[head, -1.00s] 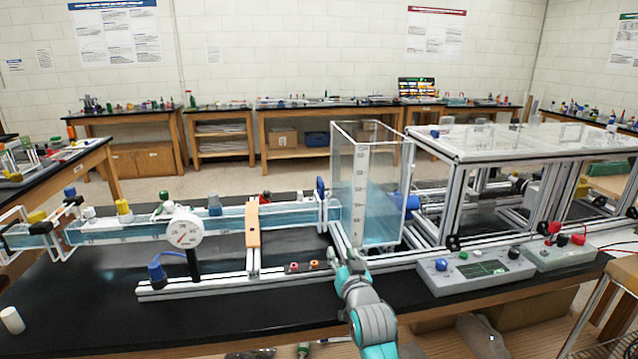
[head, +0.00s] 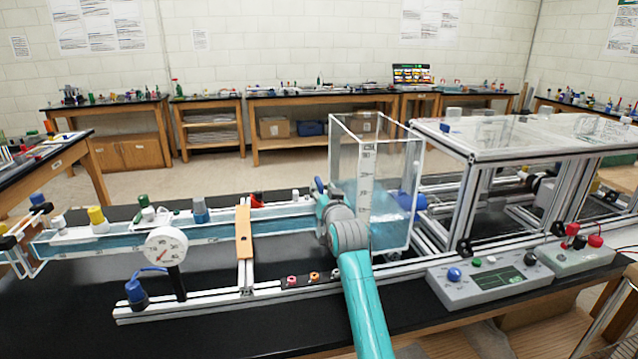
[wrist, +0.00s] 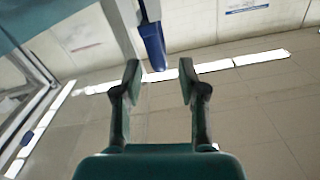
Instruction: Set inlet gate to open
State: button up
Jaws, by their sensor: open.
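The inlet gate shows as a blue handle (head: 319,185) at the right end of the water channel (head: 285,222), beside the clear water tank (head: 400,160). In the wrist view the blue handle (wrist: 152,44) hangs from a pale upright bar, with its lower end near the gap between my fingertips. My gripper (wrist: 159,76) is open, with one finger on each side and nothing clamped. In the head view my gripper and wrist cover the channel end and the lower part of the gate, so contact cannot be told.
A pressure dial (head: 166,247) and an orange upright strip (head: 244,232) stand along the channel to the left. A grey control box (head: 487,283) sits at the right front. An aluminium frame with a clear top (head: 500,135) stands behind it.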

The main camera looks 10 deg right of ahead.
aim_at(322, 187)
jog(key=shift+w, duration=2.45)
grip_shut()
